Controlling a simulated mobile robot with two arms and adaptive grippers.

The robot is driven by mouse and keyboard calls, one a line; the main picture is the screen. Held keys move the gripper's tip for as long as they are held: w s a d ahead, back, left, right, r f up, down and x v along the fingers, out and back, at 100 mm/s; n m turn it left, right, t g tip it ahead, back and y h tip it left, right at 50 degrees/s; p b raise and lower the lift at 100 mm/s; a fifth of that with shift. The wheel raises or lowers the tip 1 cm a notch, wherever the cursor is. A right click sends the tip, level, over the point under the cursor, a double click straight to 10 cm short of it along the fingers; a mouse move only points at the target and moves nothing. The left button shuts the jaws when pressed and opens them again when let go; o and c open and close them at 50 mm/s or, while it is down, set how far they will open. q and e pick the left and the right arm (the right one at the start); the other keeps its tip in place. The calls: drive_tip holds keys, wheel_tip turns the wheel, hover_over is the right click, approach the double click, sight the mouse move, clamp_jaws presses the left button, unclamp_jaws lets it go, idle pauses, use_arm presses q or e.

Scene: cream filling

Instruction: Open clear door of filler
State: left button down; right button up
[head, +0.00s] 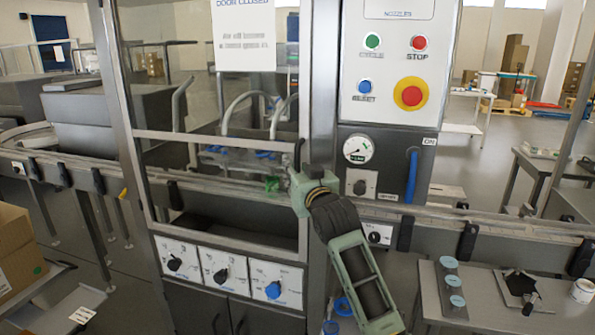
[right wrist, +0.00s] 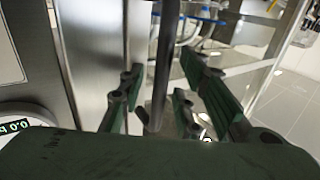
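The filler's clear door (head: 217,105) is a transparent panel in a metal frame, and it looks shut. A dark vertical handle (head: 298,153) is at its right edge. My right gripper (head: 296,178) is at this handle in the head view. In the right wrist view the handle bar (right wrist: 161,75) stands between the two green fingers of my right gripper (right wrist: 157,95). The fingers are apart, with gaps visible on both sides of the bar. My left gripper is not in view.
A control panel (head: 397,60) with buttons and a red emergency stop (head: 410,94) stands right of the door. A conveyor (head: 480,225) runs through the machine. A side table (head: 487,300) with several jars is at lower right. A cardboard box (head: 15,245) is at left.

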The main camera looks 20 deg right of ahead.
drive_tip(key=shift+c, duration=0.4)
clamp_jaws()
drive_tip(key=shift+f, duration=0.1)
